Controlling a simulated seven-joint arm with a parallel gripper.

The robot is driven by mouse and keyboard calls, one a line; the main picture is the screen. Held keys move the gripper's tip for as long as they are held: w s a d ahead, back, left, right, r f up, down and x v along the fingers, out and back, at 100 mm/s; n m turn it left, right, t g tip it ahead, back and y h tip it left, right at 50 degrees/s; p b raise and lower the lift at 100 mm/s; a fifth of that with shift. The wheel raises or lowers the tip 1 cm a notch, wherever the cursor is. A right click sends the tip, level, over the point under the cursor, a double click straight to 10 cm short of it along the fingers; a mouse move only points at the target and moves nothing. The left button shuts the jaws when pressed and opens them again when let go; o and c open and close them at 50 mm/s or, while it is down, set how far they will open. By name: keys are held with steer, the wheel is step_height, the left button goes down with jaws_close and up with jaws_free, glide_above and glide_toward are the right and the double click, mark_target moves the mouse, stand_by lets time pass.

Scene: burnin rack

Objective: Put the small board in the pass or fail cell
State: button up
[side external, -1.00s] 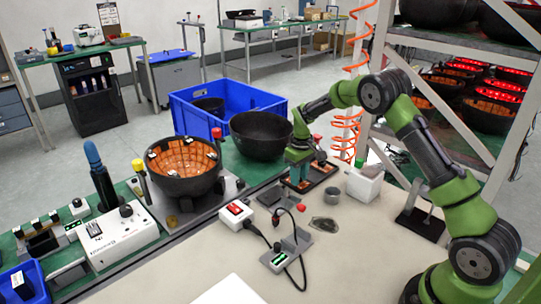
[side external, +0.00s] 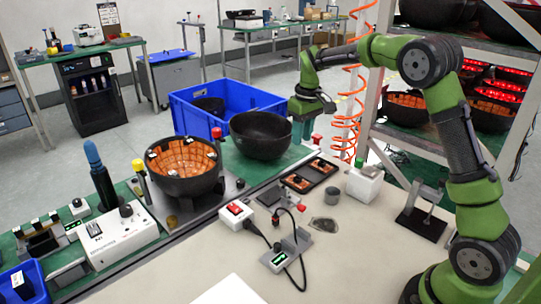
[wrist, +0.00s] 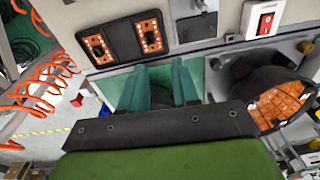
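A dark tray (side external: 284,184) with two cells lies on the bench. A small orange board (side external: 297,181) is in its left cell and another (side external: 322,166) in its right cell. In the wrist view, both boards (wrist: 97,46) (wrist: 151,36) lie flat within their cells. I cannot read any pass or fail marking. My gripper (side external: 302,132) is raised above and behind the tray, clear of it. Its teal fingers (wrist: 162,84) are apart in the wrist view, with no board seen between them; a dark shape shows behind them.
A black bowl (side external: 260,140) stands near my gripper. A bowl lined with orange boards (side external: 184,183) sits left of it. A blue crate (side external: 183,112) is behind.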

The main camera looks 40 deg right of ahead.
steer(key=s+a+r+m+t+y, duration=0.1)
steer(key=s+a+r+m+t, duration=0.15)
steer(key=s+a+r, duration=0.8)
steer(key=s+a+f+t, duration=0.1)
steer(key=s+a+t, duration=0.1)
steer(key=s, duration=0.5)
steer(key=s+a+f+t, duration=0.2)
steer(key=s, duration=0.5)
steer(key=shift+m+y, duration=0.4)
steer(key=shift+m, duration=0.05)
